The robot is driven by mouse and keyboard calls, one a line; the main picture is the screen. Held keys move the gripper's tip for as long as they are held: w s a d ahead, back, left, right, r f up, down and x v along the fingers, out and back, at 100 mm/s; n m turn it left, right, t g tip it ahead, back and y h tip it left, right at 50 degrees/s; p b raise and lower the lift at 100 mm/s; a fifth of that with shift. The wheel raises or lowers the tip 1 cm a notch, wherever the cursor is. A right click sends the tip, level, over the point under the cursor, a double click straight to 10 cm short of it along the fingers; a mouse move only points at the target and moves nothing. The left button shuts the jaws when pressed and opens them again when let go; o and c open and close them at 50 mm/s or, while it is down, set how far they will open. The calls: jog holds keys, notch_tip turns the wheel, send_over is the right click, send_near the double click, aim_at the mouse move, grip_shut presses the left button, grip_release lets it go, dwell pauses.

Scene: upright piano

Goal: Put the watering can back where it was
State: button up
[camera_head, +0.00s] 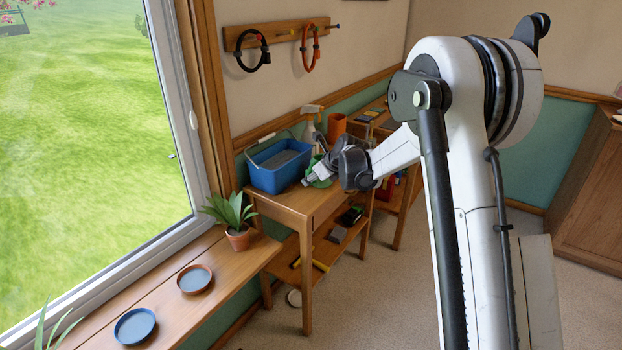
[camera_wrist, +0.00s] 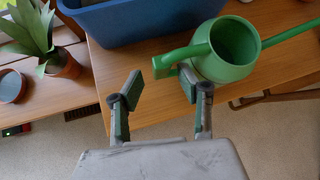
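The green watering can (camera_wrist: 226,66) stands upright on the wooden table (camera_wrist: 130,62), beside the blue tub (camera_wrist: 150,18). Its spout points right and its handle points left, toward my fingers. In the head view only a bit of the can (camera_head: 321,173) shows, partly hidden by my arm. My gripper (camera_wrist: 160,84) is open, with its two green-padded fingers apart. The handle's end lies near the gap, just beyond the right fingertip; I cannot tell whether they touch. In the head view my gripper (camera_head: 309,182) is over the table's front right part.
A spray bottle (camera_head: 311,127) and an orange pot (camera_head: 336,127) stand behind the can. A potted plant (camera_head: 235,220), a terracotta saucer (camera_head: 194,279) and a blue saucer (camera_head: 134,327) sit on the windowsill. Rings hang from a wall rack (camera_head: 280,33). The table's front left is clear.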

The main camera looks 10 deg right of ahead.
jog(key=s+r+n+h+p, duration=0.1)
jog(key=s+r+n, duration=0.7)
jog(key=s, duration=0.6)
jog(key=s+r+n+h+p, duration=0.1)
jog(key=s+r+n, duration=0.4)
jog(key=s+r, duration=0.7)
jog(key=s+f+n+h, duration=0.1)
jog(key=s+f+n, duration=0.1)
jog(key=s+n, duration=0.5)
jog(key=s+d+f+n+g, duration=0.1)
jog(key=s+f+n, duration=0.2)
jog(key=s+n, duration=0.5)
jog(key=s, duration=1)
jog(key=shift+d+f+h, duration=0.2)
jog(key=shift+f+h, duration=0.15)
jog(key=shift+h, duration=0.05)
jog(key=shift+s, duration=0.1)
notch_tip(320, 180, up, 3)
jog(key=p, duration=0.2)
jog(key=shift+p, duration=0.35)
